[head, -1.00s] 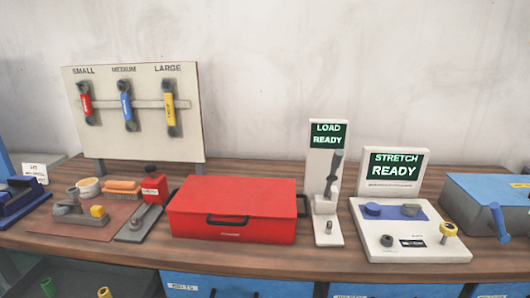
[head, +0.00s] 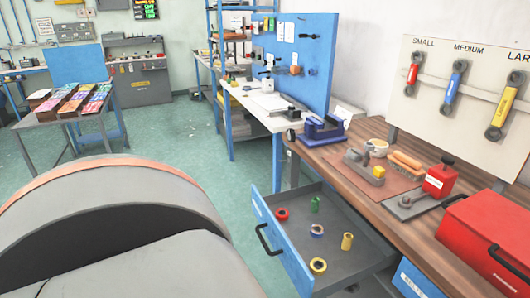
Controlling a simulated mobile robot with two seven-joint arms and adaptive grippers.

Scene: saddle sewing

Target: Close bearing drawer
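Neither of my grippers is in view. A large grey rounded body, likely part of me, fills the lower left.
The wooden bench (head: 420,232) above holds a blue fixture (head: 322,130), a red hand-sized device (head: 438,181) and a red case (head: 490,240). Another blue-fronted drawer (head: 412,280) is below it. Green floor (head: 225,180) is clear left of the open drawer.

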